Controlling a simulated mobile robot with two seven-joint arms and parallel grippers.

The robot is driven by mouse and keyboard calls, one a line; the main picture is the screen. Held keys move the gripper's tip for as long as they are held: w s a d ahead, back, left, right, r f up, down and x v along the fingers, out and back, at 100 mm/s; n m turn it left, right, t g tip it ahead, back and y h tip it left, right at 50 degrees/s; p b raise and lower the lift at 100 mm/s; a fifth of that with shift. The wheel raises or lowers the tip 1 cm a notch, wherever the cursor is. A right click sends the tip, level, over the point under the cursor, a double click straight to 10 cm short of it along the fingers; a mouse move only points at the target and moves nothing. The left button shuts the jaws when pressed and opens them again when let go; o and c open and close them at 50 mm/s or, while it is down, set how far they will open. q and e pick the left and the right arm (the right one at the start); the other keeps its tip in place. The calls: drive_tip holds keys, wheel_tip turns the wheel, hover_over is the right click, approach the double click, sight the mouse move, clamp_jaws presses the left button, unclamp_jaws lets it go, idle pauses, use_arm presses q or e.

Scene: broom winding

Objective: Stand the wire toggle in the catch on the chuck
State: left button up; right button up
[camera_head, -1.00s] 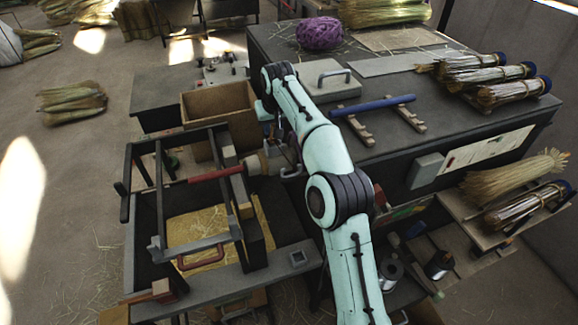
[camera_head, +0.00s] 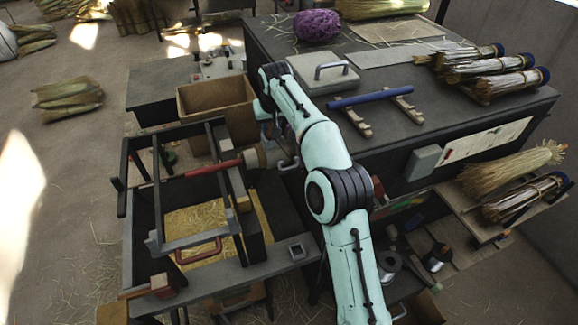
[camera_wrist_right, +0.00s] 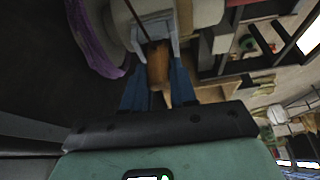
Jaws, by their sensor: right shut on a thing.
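My right arm reaches up and bends down to my right gripper (camera_head: 277,137), which sits beside the chuck (camera_head: 256,157) at the end of the red bar (camera_head: 212,168). In the right wrist view the blue fingers of my right gripper (camera_wrist_right: 159,88) are shut on a brown piece (camera_wrist_right: 157,65), apparently the wire toggle. A thin dark wire (camera_wrist_right: 137,20) runs up from it. A pale grey bracket, apparently the catch (camera_wrist_right: 152,25), is just beyond the fingertips; I cannot tell whether the piece touches it. My left gripper is not in view.
A dark frame (camera_head: 128,180) stands around the red bar. A cardboard box (camera_head: 215,92) is behind it. The dark bench (camera_head: 440,115) at right holds a blue bar (camera_head: 370,101), a purple bundle (camera_head: 316,26) and broom heads (camera_head: 495,84).

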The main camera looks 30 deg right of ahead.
drive_tip(key=o, duration=0.9)
drive_tip(key=shift+o, duration=0.2)
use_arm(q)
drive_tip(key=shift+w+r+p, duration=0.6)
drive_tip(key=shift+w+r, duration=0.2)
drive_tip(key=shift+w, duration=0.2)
use_arm(e)
drive_tip(key=v, duration=1.3)
drive_tip(key=shift+r, duration=0.25)
drive_tip(key=shift+a, duration=0.1)
